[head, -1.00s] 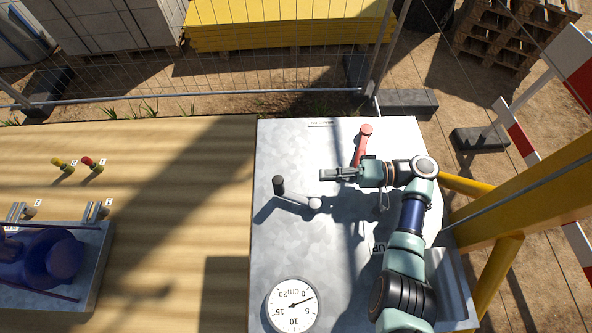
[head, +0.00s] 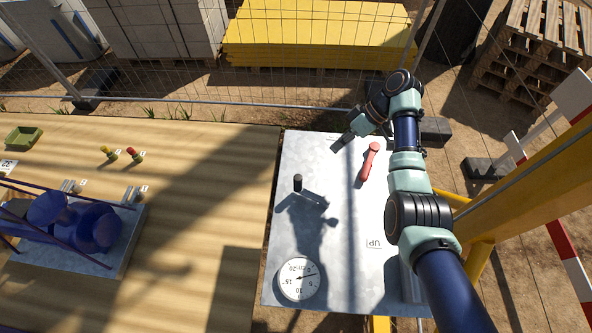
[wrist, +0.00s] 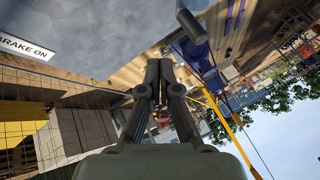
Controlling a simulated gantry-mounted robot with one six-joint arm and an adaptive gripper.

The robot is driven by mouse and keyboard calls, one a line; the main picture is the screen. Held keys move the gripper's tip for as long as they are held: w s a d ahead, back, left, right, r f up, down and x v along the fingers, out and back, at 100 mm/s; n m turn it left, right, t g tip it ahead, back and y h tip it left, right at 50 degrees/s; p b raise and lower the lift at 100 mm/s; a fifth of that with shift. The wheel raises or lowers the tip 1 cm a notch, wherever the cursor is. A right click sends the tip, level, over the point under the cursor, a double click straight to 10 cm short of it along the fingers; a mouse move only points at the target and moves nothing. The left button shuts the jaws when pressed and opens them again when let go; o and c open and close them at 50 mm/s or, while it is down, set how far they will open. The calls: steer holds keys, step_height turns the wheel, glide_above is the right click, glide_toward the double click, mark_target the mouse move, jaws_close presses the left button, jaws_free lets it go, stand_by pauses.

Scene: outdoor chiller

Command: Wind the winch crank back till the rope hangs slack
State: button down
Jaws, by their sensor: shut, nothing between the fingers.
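The winch crank shows in the head view on a grey metal panel (head: 290,235), with a black upright handle (head: 298,183) at the left end of its short arm. A red lever (head: 370,160) stands to the right of the crank. My gripper (head: 343,139) is at the panel's far edge, beyond the crank and left of the red lever, apart from both. Its fingers are together and empty in the wrist view (wrist: 154,78). A round gauge (head: 298,279) sits at the panel's near left, its needle close to the 5. I cannot make out the rope.
A "BRAKE ON" label (wrist: 24,46) shows in the wrist view. A wooden deck (head: 190,215) with a blue machine (head: 92,228) lies left of the panel. A mesh fence (head: 200,101) runs behind. A yellow frame (head: 510,185) stands at the right.

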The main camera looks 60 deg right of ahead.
steer(key=p+x, duration=0.1)
steer(key=x, duration=0.8)
steer(key=shift+w+a+f, duration=0.1)
steer(key=shift+w+f, duration=0.05)
steer(key=a+p, duration=0.1)
steer(key=w+a+p, duration=0.1)
steer(key=a, duration=0.1)
steer(key=shift+a+f, duration=0.15)
steer(key=shift+a, duration=0.05)
steer(key=shift+w+a+f, duration=0.1)
steer(key=shift+a, duration=0.2)
steer(key=shift+w+a+p, duration=0.2)
steer(key=shift+a+p, duration=0.25)
steer(key=shift+p, duration=0.1)
